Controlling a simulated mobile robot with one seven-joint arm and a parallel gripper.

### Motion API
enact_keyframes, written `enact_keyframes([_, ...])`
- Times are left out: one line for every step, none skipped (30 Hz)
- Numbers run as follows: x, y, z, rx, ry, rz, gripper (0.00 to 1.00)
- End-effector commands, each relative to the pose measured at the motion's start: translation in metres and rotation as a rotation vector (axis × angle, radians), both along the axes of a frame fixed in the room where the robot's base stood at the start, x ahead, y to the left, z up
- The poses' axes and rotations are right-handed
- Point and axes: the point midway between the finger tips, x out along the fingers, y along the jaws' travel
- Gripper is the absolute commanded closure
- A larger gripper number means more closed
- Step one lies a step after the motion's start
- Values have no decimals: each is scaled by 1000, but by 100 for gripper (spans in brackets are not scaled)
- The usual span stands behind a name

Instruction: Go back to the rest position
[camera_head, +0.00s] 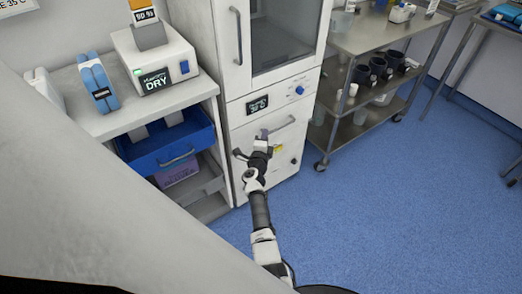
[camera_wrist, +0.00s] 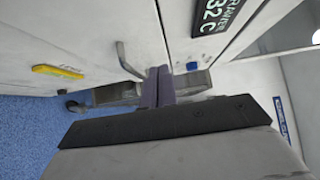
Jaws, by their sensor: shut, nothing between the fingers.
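My gripper (camera_head: 263,135) is in front of the lower part of a tall white cabinet (camera_head: 229,76), near a drawer front with a bar handle (camera_head: 284,127). In the wrist view my gripper (camera_wrist: 158,76) has its two grey fingers pressed together, with nothing between them. A metal handle (camera_wrist: 128,62) shows just left of the fingertips there. I cannot tell whether the fingers touch it. My arm reaches up to the cabinet from the bottom of the head view.
A blue drawer (camera_head: 168,146) stands out under the counter (camera_head: 100,112) at left. A metal trolley (camera_head: 372,42) with dark cups stands at right. The blue floor (camera_head: 400,200) at right is clear. A display (camera_head: 257,105) and blue knob (camera_head: 299,90) sit above the drawer handle.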

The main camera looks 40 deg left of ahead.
Motion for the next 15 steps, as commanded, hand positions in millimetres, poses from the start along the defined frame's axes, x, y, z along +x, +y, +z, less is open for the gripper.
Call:
enact_keyframes([-10, -5, 2, 0, 1, 0, 100])
enact_keyframes([-16, -8, 1, -1, 2, -1, 100])
enact_keyframes([-22, -11, 1, -1, 2, -1, 100])
enact_keyframes([-27, -14, 2, -1, 2, -2, 100])
enact_keyframes([-32, -16, 1, -1, 2, -2, 100])
enact_keyframes([-38, -19, 1, -1, 2, -2, 100])
enact_keyframes([-42, -21, 1, -2, 1, -2, 100])
enact_keyframes([-46, -23, 1, -2, 1, -2, 100])
enact_keyframes([-51, -25, 0, -2, 1, -2, 100])
enact_keyframes([-54, -27, 0, -1, 2, -2, 100])
enact_keyframes([-57, -28, 0, 0, 1, -2, 100])
enact_keyframes([-60, -30, 0, 0, 1, -3, 100])
enact_keyframes([-62, -31, 0, -1, 0, -3, 100])
enact_keyframes([-64, -32, 0, -1, 0, -3, 100])
enact_keyframes([-65, -32, 0, -1, 0, -4, 100])
